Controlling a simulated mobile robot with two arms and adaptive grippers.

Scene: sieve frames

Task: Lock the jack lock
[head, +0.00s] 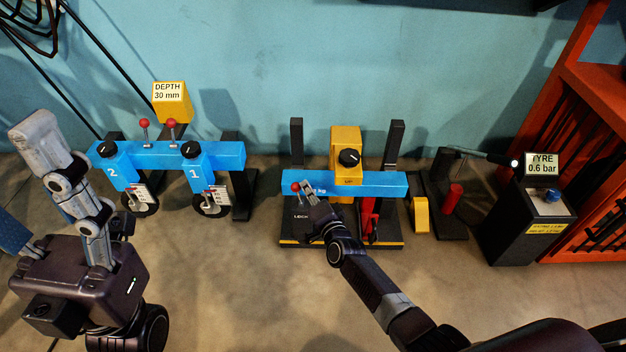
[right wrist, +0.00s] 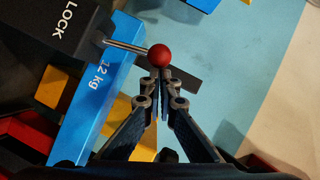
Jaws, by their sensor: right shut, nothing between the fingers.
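The jack lock is a black box marked LOCK (right wrist: 65,25) with a thin metal lever ending in a red ball (right wrist: 159,55). In the head view the red ball (head: 296,187) is at the left end of the blue beam (head: 380,183) of the middle stand. My right gripper (head: 307,187) is there too, shut and empty. In the right wrist view its closed fingertips (right wrist: 160,76) are right at the ball's lower side; I cannot tell whether they touch it. The lever points right, out from the box. My left arm shows at the left; I cannot make out its gripper.
A yellow block with a black knob (head: 348,157) sits on the beam's middle. Black uprights (head: 396,145) rise behind. Another blue beam (head: 230,155) with two knobs stands left. A tyre pressure box (head: 520,220) and orange shelf (head: 590,85) stand right. The front floor is open.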

